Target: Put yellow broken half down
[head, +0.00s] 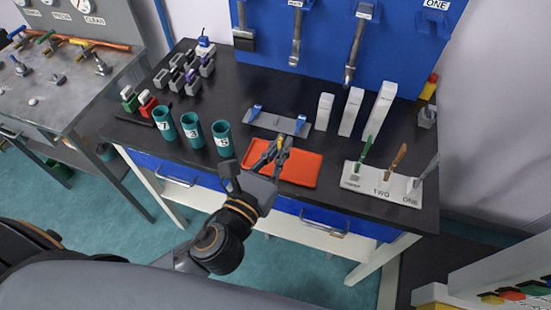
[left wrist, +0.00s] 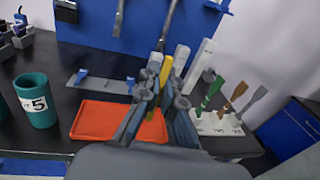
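My left gripper (head: 279,150) is above the orange-red tray (head: 305,173) near the table's front edge. Its fingers are closed around a narrow yellow piece, the yellow broken half (left wrist: 165,72). In the left wrist view the yellow piece sticks up between the fingertips, and a yellowish lower part shows between the fingers. The fingers hide its middle. The tray also shows in the left wrist view (left wrist: 95,122), with its visible surface bare. My right gripper is not in view.
Teal cups (head: 222,138) stand left of the tray. A grey plate with blue clamps (head: 278,123) lies behind it. A white labelled holder (head: 385,187) with green, brown and grey tools is at right. White blocks (head: 351,112) stand behind. Dark tabletop is free between them.

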